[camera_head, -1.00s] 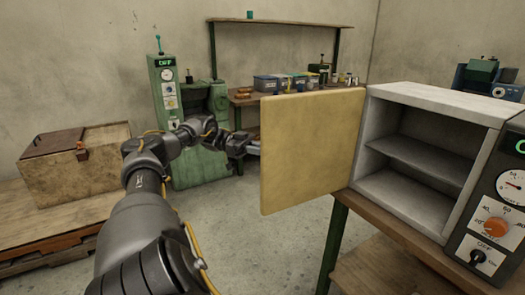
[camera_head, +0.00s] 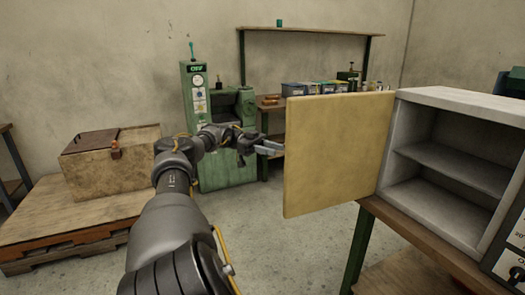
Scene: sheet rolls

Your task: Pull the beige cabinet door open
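The beige cabinet door (camera_head: 336,152) stands wide open, swung out to the left of the grey cabinet (camera_head: 455,103). The cabinet's inside shows one shelf and looks empty. My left gripper (camera_head: 277,149) is just left of the door's free edge, with its fingers pointing right towards it. A small gap seems to lie between the fingertips and the door. The fingers look parallel, but how far apart they are is too small to tell. No handle shows on the visible face of the door. My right gripper is not in view.
The cabinet sits on a wooden table (camera_head: 420,245) with green legs. A green machine (camera_head: 220,130) and a shelf bench with boxes (camera_head: 310,91) stand behind my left arm. A wooden crate (camera_head: 112,165) lies on a pallet (camera_head: 75,225) at left. Floor between is clear.

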